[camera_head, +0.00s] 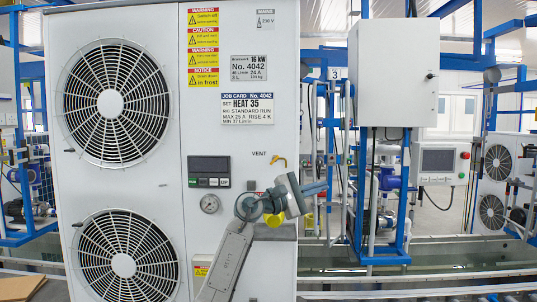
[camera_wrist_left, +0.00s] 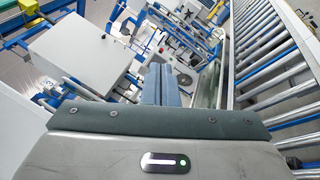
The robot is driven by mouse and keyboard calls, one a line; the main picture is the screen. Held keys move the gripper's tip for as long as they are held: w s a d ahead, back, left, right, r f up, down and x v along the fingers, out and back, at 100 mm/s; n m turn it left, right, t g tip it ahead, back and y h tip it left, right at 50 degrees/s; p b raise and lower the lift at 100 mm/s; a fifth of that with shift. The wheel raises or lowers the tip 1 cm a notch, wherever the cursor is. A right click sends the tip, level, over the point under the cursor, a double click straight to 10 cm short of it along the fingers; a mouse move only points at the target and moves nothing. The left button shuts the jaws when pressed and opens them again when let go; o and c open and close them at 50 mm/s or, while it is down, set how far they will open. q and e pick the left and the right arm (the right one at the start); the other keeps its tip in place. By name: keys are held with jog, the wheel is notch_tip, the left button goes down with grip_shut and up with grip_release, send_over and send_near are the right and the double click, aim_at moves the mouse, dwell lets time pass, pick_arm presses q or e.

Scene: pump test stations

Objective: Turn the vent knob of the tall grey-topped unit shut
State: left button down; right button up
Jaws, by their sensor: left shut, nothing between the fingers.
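The tall unit (camera_head: 170,170) is a white cabinet with two round fan grilles, filling the left half of the head view. The knob is not visible in the wrist view. My right gripper is out of view.
A yellow part (camera_head: 273,219) shows beside my left wrist. A white wall box (camera_head: 394,72) on blue framing stands to the right. A roller conveyor (camera_wrist_left: 275,70) runs along the wrist view's right.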

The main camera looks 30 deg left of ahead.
pick_arm(q)
jog(key=s+a+r+m+g+y, duration=0.2)
jog(key=s+a+r+m+y, duration=0.15)
jog(key=a+r+y, duration=0.4)
jog(key=s+a+r+m+g+y, duration=0.2)
jog(key=s+a+r+y, duration=0.25)
jog(key=a+r, duration=0.65)
jog(key=p, duration=0.5)
send_over(274, 160)
jog(key=s+a, duration=0.3)
jog(key=a, duration=0.1)
notch_tip(274, 160, down, 7)
jog(key=shift+h, duration=0.3)
jog(key=d+f, duration=0.1)
jog(key=w+d+f, duration=0.1)
jog(key=d+f+p, duration=0.1)
jog(key=shift+w, duration=0.25)
jog(key=shift+s, duration=0.1)
